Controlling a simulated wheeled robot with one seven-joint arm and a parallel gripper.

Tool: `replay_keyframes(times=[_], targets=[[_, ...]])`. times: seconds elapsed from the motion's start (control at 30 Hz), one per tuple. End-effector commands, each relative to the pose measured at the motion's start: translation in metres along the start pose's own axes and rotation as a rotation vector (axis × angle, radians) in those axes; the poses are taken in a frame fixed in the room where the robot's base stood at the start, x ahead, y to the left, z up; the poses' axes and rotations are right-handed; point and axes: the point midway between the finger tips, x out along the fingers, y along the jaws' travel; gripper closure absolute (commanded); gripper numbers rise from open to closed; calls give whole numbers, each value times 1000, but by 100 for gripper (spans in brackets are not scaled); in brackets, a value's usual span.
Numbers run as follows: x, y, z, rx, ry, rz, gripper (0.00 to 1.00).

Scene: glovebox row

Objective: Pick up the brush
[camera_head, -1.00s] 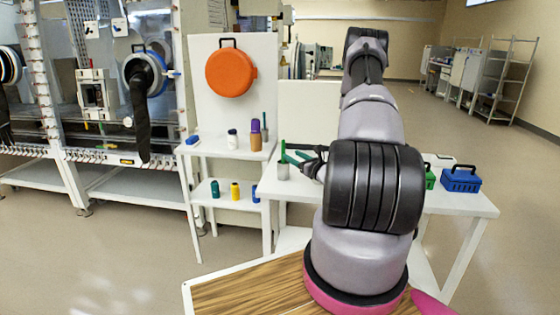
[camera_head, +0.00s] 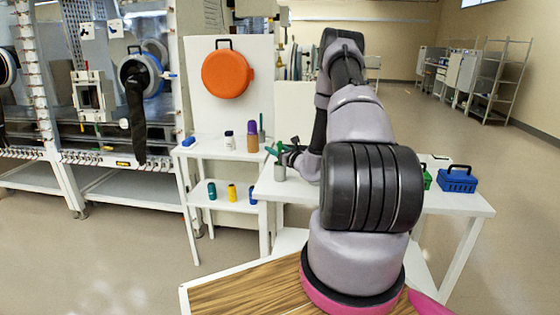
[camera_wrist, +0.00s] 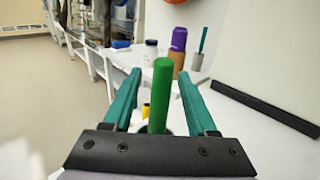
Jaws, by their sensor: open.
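A green upright handle (camera_wrist: 160,95), which I take to be the brush, stands in a small grey cup (camera_head: 279,173) at the left end of the white table. Its lower end is hidden, so I cannot see bristles. My gripper (camera_wrist: 158,74) is open, with one teal finger on each side of the handle in the wrist view. I cannot tell whether either finger touches it. In the head view my gripper (camera_head: 276,150) is at the cup, level with the handle.
A shelf stand left of the table holds a brown bottle with a purple cap (camera_head: 252,137) and a grey cup with a thin teal stick (camera_wrist: 201,42). Lower down are several small bottles, one yellow (camera_head: 232,193). A blue basket (camera_head: 458,180) stands at the table's right end.

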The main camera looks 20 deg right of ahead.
Motion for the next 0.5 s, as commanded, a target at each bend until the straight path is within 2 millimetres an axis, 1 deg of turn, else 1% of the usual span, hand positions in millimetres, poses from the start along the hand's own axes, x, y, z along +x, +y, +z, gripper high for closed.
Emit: replay_keyframes(times=[0.03,0.07,0.1,0.2,0.5], targets=[[0,0,0,0,0,0,42],[0,0,0,0,0,0,50],[0,0,0,0,0,0,65],[0,0,0,0,0,0,100],[0,0,0,0,0,0,100]])
